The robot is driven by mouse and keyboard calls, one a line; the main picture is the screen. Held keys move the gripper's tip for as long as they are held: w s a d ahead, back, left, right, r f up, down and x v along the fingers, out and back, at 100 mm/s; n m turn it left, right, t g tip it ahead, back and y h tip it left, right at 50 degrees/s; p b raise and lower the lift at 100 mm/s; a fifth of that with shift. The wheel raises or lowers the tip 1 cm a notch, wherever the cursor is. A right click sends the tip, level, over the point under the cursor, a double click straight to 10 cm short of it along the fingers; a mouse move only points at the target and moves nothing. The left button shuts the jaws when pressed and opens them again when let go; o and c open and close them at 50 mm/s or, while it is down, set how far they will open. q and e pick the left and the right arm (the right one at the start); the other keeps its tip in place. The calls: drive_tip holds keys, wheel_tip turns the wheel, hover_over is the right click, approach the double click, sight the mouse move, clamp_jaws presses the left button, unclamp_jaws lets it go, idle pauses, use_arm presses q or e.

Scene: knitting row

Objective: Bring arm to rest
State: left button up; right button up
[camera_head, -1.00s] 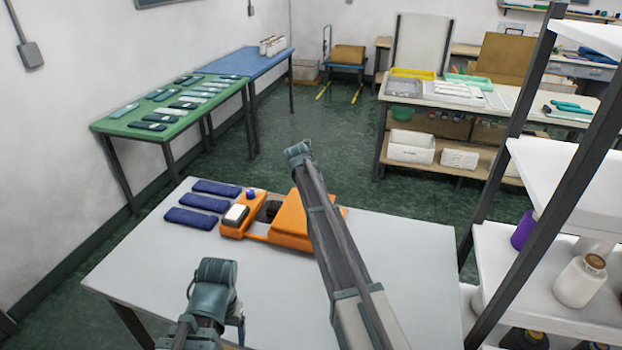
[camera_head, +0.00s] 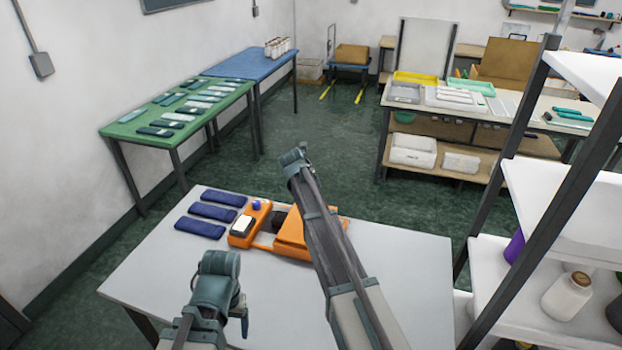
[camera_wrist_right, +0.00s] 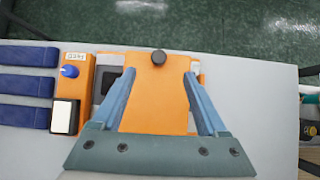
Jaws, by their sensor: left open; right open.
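My right arm (camera_head: 328,235) reaches over the white table, and its gripper is hidden behind the arm in the head view. In the right wrist view my right gripper (camera_wrist_right: 159,75) is open, its two blue-grey fingers apart above the orange knitting machine (camera_wrist_right: 158,110) with nothing seen between them but the machine below. The machine also shows in the head view (camera_head: 292,232), on the table. My left arm (camera_head: 217,272) is bent over the table's near left part. My left gripper (camera_head: 243,318) is partly hidden by that arm, low in the view.
Three dark blue pads (camera_head: 212,212) lie left of the machine on the white table (camera_head: 400,275). A white shelf rack (camera_head: 545,215) with jars stands close on the right. A green table (camera_head: 135,136) and a blue table (camera_head: 245,66) stand along the left wall.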

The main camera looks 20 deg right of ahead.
use_arm(q)
drive_tip(key=shift+r+p, duration=0.35)
drive_tip(key=shift+r, duration=0.4)
use_arm(e)
drive_tip(key=shift+v, duration=0.95)
use_arm(q)
wheel_tip(320, 180, down, 8)
drive_tip(key=b, duration=0.8)
drive_tip(key=shift+f, duration=0.25)
use_arm(e)
drive_tip(key=s+a+f+m+g+y, duration=0.1)
drive_tip(key=s+a+f+m, duration=0.3)
drive_tip(key=s, duration=1)
drive_tip(key=s+a+f+m+g+y, duration=0.1)
drive_tip(key=s+a+f+m+g, duration=0.2)
drive_tip(key=s+a+m, duration=0.5)
drive_tip(key=s+a+f+m+g+y, duration=0.1)
drive_tip(key=s+a+f+m, duration=0.5)
drive_tip(key=s+m, duration=0.7)
drive_tip(key=s+a+g, duration=0.1)
drive_tip(key=s, duration=0.6)
drive_tip(key=shift+g, duration=0.3)
